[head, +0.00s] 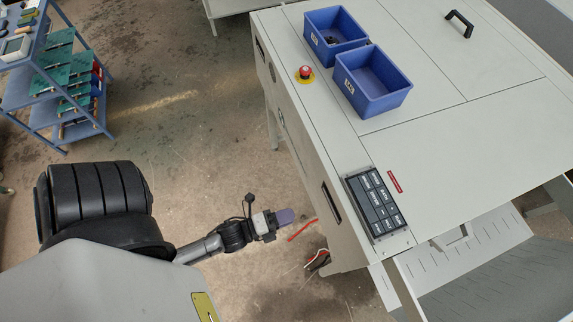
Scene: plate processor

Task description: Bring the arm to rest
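My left arm reaches in from the lower left. Its gripper (286,216) hangs over the floor, just left of the plate processor (475,130), apart from its side in the picture. The fingertips look grey-purple and are seen close together from above, so I cannot tell whether they are open or shut. No held object shows. My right gripper is not in view.
Two blue bins (372,82) and a red emergency button (305,72) are on the processor top, with a black key panel (378,203) near its front edge. A blue shelf cart (62,80) stands upper left. Open floor (190,110) lies between.

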